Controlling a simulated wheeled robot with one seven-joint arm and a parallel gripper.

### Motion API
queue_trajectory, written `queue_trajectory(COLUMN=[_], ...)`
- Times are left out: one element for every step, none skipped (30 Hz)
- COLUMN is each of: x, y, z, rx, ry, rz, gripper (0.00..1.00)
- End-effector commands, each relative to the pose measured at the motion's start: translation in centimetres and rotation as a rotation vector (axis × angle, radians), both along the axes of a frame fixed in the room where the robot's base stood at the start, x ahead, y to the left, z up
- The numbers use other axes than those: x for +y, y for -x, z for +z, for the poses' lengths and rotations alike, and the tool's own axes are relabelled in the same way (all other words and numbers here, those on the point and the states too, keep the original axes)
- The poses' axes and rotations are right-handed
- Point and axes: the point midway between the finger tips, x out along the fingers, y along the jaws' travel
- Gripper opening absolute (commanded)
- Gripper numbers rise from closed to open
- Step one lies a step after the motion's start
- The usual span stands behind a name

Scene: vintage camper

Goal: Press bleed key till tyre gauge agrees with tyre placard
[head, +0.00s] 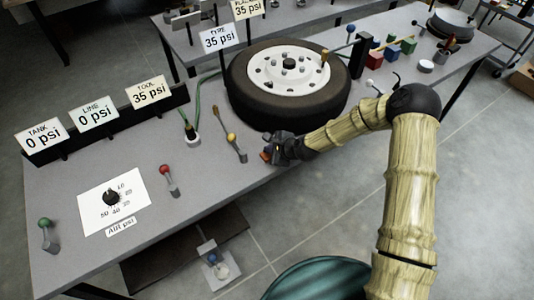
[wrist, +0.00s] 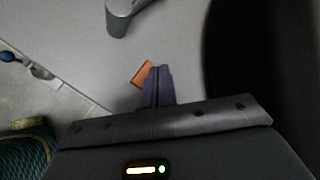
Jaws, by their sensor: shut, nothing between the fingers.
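The tyre gauge (head: 219,39) reads 35 psi. The placard (head: 248,9) behind it also reads 35 psi; its top is cut off. The tyre (head: 240,88) lies flat on the bench with its white wheel facing up. My gripper (head: 269,153) is shut and empty, low at the bench's front edge beside the tyre. In the wrist view my closed fingers (wrist: 158,86) overlap a small orange piece (wrist: 142,73). It may be the bleed key; I cannot tell whether they touch.
Left of my gripper stand a yellow-knobbed lever (head: 232,138), a red-knobbed lever (head: 166,170) and a green-knobbed lever (head: 44,225). Signs show tank (head: 42,136) 0, line (head: 95,113) 0 and tool (head: 149,91) 35 psi. Coloured blocks (head: 391,52) stand right of the tyre.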

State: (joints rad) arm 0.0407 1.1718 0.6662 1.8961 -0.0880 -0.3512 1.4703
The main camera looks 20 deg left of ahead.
Motion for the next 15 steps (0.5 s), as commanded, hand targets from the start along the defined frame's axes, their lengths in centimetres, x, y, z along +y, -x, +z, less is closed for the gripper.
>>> queue_trajectory(x=[0.0, 0.0, 0.0, 0.0, 0.0, 0.0, 0.0, 0.0, 0.0, 0.0, 0.0, 0.0, 0.0, 0.0, 0.0], y=[0.0, 0.0, 0.0, 0.0, 0.0, 0.0, 0.0, 0.0, 0.0, 0.0, 0.0, 0.0, 0.0, 0.0, 0.0], z=[0.0, 0.0, 0.0, 0.0, 0.0, 0.2, 0.3, 0.5, 0.8, 1.1, 1.4, 1.7, 2.0, 2.2, 2.5], rx=[0.000, 0.000, 0.000, 0.000, 0.000, 0.000, -0.001, -0.001, -0.001, -0.001, 0.000, 0.001, 0.001, 0.001, 0.000], ry=[0.000, 0.000, 0.000, 0.000, 0.000, 0.000, 0.000, 0.000, 0.000, 0.000, -0.001, 0.000, -0.001, -0.001, -0.001], rz=[0.000, 0.000, 0.000, 0.000, 0.000, 0.000, -0.001, -0.001, -0.001, -0.001, -0.001, -0.001, 0.000, 0.000, 0.001], gripper=[0.00, 0.00, 0.00, 0.00, 0.00, 0.00, 0.00, 0.00, 0.00, 0.00, 0.00, 0.00, 0.00, 0.00, 0.00])
